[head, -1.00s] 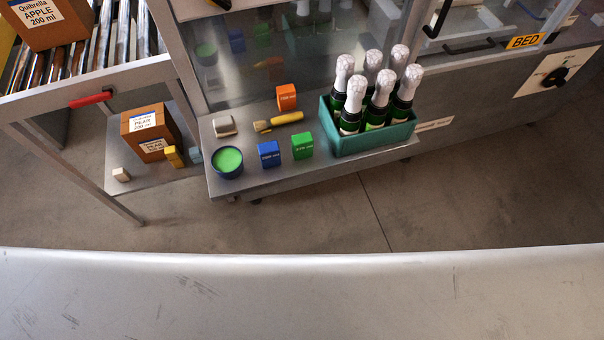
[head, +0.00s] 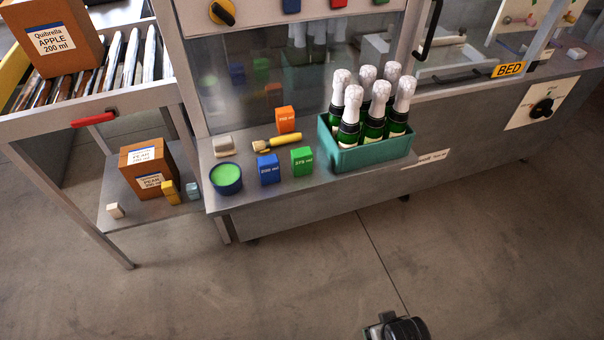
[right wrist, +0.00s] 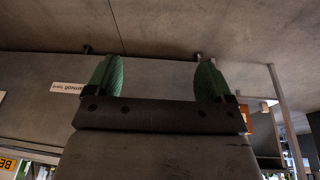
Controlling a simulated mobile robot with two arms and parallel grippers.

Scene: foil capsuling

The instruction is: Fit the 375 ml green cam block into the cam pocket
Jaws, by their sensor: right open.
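The green 375 ml cam block (head: 302,161) stands upright on the steel shelf at the front of the machine, right of the blue block and left of the bottle crate. Nothing touches it. My right gripper shows in the right wrist view (right wrist: 158,70), with its two green-padded fingers wide apart and nothing between them. A black part of what seems to be my right arm shows at the bottom edge of the head view, well away from the block. My left gripper is not in view. I cannot make out the cam pocket.
The blue block (head: 269,169), orange block (head: 285,119), brush (head: 278,144), green-filled tub (head: 226,178) and pale block (head: 222,146) share the shelf. A teal crate (head: 372,157) of bottles stands right. A side table (head: 120,219) holds a brown box (head: 148,168). The floor in front is clear.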

